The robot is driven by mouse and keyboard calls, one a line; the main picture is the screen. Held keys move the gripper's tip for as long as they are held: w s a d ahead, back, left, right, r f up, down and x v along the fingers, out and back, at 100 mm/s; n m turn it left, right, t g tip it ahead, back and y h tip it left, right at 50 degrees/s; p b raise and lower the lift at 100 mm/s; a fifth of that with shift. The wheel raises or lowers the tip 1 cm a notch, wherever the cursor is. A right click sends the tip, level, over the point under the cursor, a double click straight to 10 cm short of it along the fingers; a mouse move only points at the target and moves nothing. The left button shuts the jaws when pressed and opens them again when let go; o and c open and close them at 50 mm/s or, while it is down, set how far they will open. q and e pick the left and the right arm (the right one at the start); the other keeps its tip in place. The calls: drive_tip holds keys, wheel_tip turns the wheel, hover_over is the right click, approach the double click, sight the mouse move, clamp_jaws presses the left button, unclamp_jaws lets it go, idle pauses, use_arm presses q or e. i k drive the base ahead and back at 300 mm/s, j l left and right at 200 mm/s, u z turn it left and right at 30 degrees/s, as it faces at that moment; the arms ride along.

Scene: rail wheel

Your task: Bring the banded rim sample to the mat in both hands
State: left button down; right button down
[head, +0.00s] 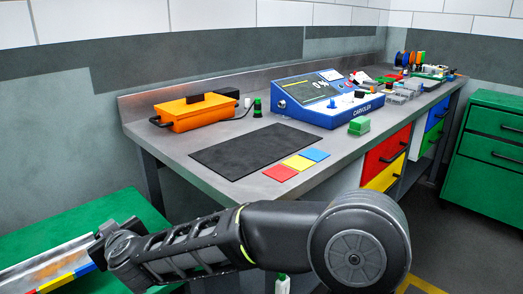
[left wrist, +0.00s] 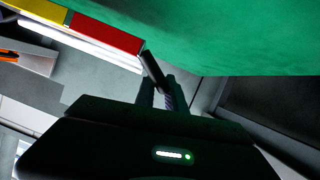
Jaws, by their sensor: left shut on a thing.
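In the left wrist view, the sample (left wrist: 104,36) shows red and yellow bands at the upper left, beside the fingertips (left wrist: 156,78); the grasp itself is mostly dark. The black mat (head: 255,149) lies flat and bare on the grey workbench. My right gripper is in no view.
The green surface (head: 82,219) is below the bench's left end. On the grey workbench (head: 180,165) stand an orange case (head: 194,113), a blue console (head: 330,98) and a green block (head: 359,126). Red, yellow and blue squares (head: 298,163) lie beside the mat. A green cabinet (head: 490,150) stands right.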

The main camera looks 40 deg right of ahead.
sight(260, 145)
drive_tip(key=k, duration=0.55)
drive_tip(key=z, duration=1.5)
drive_tip(key=k+j, duration=0.2)
drive_tip(key=j, duration=0.2)
drive_tip(key=k+j, duration=0.2)
drive_tip(key=j, duration=0.15)
